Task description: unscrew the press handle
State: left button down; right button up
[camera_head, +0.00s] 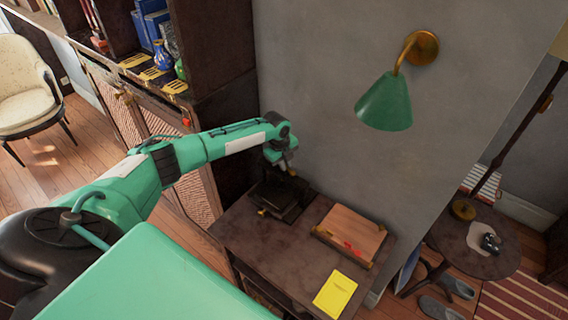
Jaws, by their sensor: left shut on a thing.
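A small dark press (272,203) stands on the left part of a dark wooden desk against the grey wall. My left arm reaches in from the left, and my left gripper (287,168) points down right over the press. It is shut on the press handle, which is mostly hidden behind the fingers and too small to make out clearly. My right gripper is out of view.
The desk (240,236) also holds a wooden tray (350,228) with a small red item and a yellow notepad (335,294). A green wall lamp (386,103) hangs above. A dark cabinet (215,50) stands close behind my arm. A round side table (500,262) is at right.

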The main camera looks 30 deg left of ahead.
pick_arm(q)
jog(key=n, duration=0.2)
jog(key=w+n+y, duration=0.1)
jog(key=n, duration=0.1)
jog(key=shift+d+r+n+p, duration=0.1)
jog(key=shift+d+n+p, duration=0.05)
jog(key=shift+n+p, duration=0.25)
jog(key=n, duration=0.2)
jog(key=w+n+y+p, duration=0.1)
jog(key=n, duration=0.6)
jog(key=shift+w+g+p, duration=0.3)
jog(key=a+n+g, duration=0.1)
jog(key=n, duration=0.4)
jog(key=a+n+g+b, duration=0.1)
jog(key=n, duration=0.5)
jog(key=a+n, duration=0.1)
jog(key=n, duration=0.4)
jog(key=shift+w+g+b, duration=0.3)
jog(key=shift+g, duration=0.1)
jog(key=n, duration=0.4)
jog(key=shift+s+a+n+g, duration=0.25)
jog(key=shift+a+n+g, duration=0.05)
jog(key=shift+a+n, duration=0.1)
jog(key=shift+s+a+n+h, duration=0.1)
jog(key=shift+s+n+h, duration=0.1)
jog(key=shift+n, duration=0.7)
jog(key=shift+s+a+n+h, duration=0.1)
jog(key=shift+n+h, duration=0.1)
jog(key=shift+n, duration=0.7)
